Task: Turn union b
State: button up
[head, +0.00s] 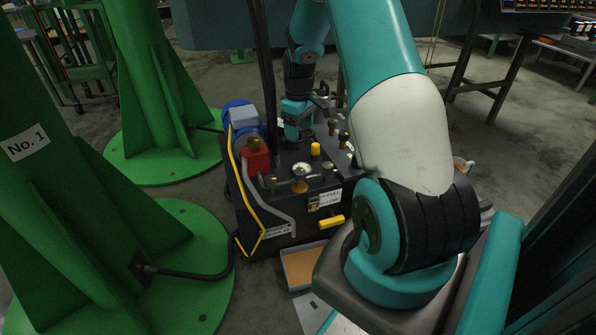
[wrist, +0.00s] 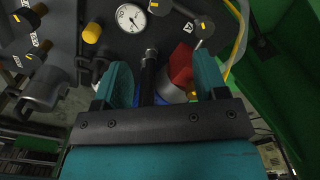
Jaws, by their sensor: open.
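A dark machine unit (head: 285,215) stands on the floor in the middle of the head view, with several fittings and knobs on its top. In the wrist view a dark upright hose or pipe with a grey metal union-like fitting (wrist: 150,56) stands between my fingers. No label shows which union is b. My gripper (wrist: 163,78) is open, with one teal finger on each side of this fitting and a visible gap to each. In the head view my gripper (head: 297,128) is small, low over the unit's top, and its fingertips are hard to make out.
A round gauge (wrist: 130,17), a yellow knob (wrist: 92,32) and a red block (wrist: 181,64) are close by. A blue motor (head: 238,108) sits at the unit's back left. Green columns (head: 150,90) stand left; a shallow tray (head: 300,266) lies in front.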

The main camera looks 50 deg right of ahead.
aim_at(298, 171)
notch_tip(298, 171, down, 16)
jog(key=b, duration=0.5)
jog(key=shift+a+r+b, duration=0.15)
jog(key=shift+b, duration=0.25)
jog(key=shift+c, duration=0.2)
jog(key=c, duration=0.9)
